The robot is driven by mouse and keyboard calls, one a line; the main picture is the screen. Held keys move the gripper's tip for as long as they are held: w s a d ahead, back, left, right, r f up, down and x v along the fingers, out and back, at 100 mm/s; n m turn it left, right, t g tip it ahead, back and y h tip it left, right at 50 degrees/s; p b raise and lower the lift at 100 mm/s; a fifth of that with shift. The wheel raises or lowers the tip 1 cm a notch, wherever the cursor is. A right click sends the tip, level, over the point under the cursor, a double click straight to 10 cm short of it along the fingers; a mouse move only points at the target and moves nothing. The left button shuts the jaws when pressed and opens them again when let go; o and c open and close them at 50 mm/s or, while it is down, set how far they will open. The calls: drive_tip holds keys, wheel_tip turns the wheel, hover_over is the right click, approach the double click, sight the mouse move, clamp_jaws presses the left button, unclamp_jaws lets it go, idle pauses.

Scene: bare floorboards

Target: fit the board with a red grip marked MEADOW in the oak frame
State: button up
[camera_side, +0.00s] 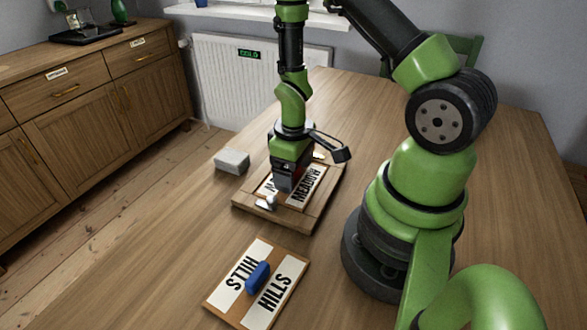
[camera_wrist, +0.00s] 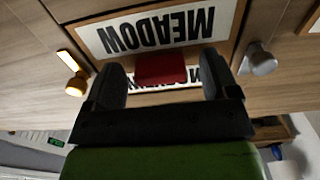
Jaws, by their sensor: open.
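The MEADOW board (camera_side: 308,184) has white labels with black letters and lies within the oak frame (camera_side: 240,205) on the table. Whether it sits fully flush I cannot tell. In the wrist view, the board (camera_wrist: 225,22) carries a red grip (camera_wrist: 160,69). My gripper (camera_side: 287,186) is down over the board. Its two fingers stand open on either side of the red grip, with gaps showing. A silver catch (camera_side: 267,202) sits on the frame's near side, and a brass one (camera_wrist: 75,80) shows on the opposite side in the wrist view.
A HILLS board (camera_side: 235,306) with a blue grip (camera_side: 257,276) lies on the table in front of the frame. A grey block (camera_side: 232,161) lies left of the frame. My arm's base stands to the right. A cabinet (camera_side: 90,90) and radiator (camera_side: 225,85) are beyond the table.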

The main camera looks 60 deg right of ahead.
drive_tip(key=shift+r, duration=3.4)
drive_tip(key=s+a+r+m+t, duration=0.1)
drive_tip(key=s+a+r+t, duration=0.1)
drive_tip(key=r, duration=0.5)
drive_tip(key=s+a+r+m+t+y, duration=0.1)
drive_tip(key=s+a+r+t, duration=0.1)
drive_tip(key=a+r, duration=0.3)
drive_tip(key=s+a+r+m+t+y, duration=0.1)
drive_tip(key=s+a+r+m+t, duration=0.1)
drive_tip(key=r, duration=0.8)
drive_tip(key=shift+s+a+t, duration=0.6)
drive_tip(key=shift+s+a, duration=0.1)
drive_tip(key=shift+s, duration=0.4)
drive_tip(key=shift+r, duration=0.1)
